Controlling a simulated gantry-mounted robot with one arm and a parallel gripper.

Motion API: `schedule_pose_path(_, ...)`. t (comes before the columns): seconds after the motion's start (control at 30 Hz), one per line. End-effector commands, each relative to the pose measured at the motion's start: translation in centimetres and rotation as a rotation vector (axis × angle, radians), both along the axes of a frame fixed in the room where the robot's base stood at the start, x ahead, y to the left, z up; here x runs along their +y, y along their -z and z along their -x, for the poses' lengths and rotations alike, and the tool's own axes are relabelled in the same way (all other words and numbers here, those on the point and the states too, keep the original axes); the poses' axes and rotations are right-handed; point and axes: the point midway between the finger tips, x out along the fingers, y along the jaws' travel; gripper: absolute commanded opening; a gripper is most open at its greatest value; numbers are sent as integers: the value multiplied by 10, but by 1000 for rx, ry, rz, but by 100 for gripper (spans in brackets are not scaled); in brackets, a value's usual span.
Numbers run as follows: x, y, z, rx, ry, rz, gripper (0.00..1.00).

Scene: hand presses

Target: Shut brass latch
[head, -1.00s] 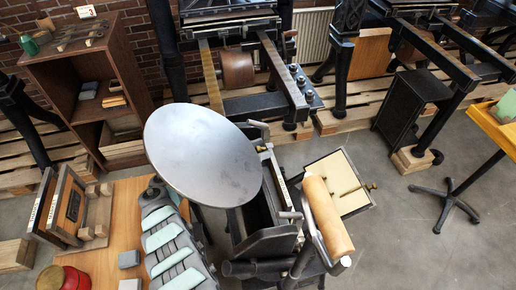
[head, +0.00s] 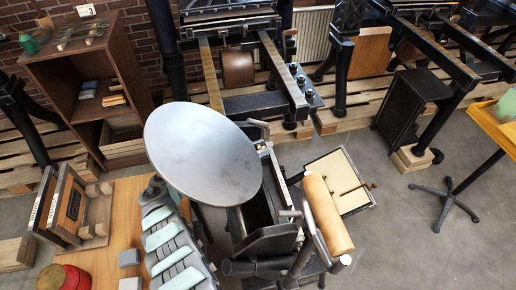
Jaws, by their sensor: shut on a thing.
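A small brass knob (head: 373,185) sits at the right edge of a cream-topped flat box (head: 326,168) in the head view. It looks like a brass latch part. A thin dark rod seems to join it from the left across the cream face. Whether the latch is open or shut is too small to tell. The box stands just right of a small press with a large round grey disc (head: 203,155) and a tan roller (head: 328,215). The roller hides the box's lower left part. I cannot make out my gripper in this view.
A wooden bench (head: 100,262) with a red tin (head: 74,280) and a grey rack with mint pieces (head: 172,245) stand left of the press. Larger presses stand behind on pallets. A yellow stand (head: 492,128) is at right. The floor (head: 395,245) right of the box is clear.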

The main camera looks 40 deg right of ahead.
Motion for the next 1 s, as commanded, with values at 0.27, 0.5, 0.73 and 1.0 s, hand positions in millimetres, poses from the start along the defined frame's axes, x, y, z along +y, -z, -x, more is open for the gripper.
schedule_pose_path(0.27, -2, -6, -1, -43, -10, -88, 0)
schedule_pose_path(0.5, -2, 0, -1, -66, -9, -126, 0)
schedule_pose_path(0.73, -2, 1, -1, -65, -10, -126, 0)
schedule_pose_path(1.0, -2, 0, 0, -65, -6, -123, 44)
